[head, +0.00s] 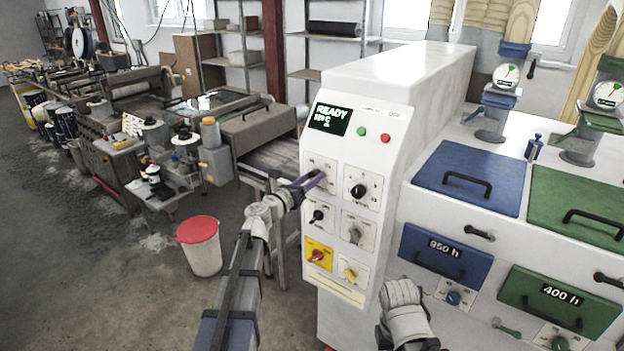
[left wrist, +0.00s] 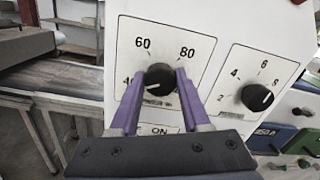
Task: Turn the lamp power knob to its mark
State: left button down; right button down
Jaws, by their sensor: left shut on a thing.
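The lamp power knob (left wrist: 160,79) seems to be the black knob on the dial plate numbered 40, 60 and 80. In the left wrist view its white pointer line is low on the left, towards the 40. My left gripper (left wrist: 163,88) is shut on this knob, one purple finger on each side. In the head view my left gripper (head: 314,181) is at the upper left dial of the white control panel and covers the knob. The plate's label is mostly hidden, and I cannot make out a target mark. My right gripper's fingers are not in view.
A second black knob (head: 358,191), with a 2-4-6 scale, is close on the right. The display (head: 329,119) reads READY.

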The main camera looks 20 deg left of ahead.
pick_arm(q)
jog(key=shift+s+f+n, duration=0.1)
jog(key=shift+n, duration=0.3)
jog(key=shift+c, duration=1.8)
grip_release()
jog(key=v, duration=0.7)
jog(key=shift+s, duration=0.35)
jog(key=shift+a, duration=0.15)
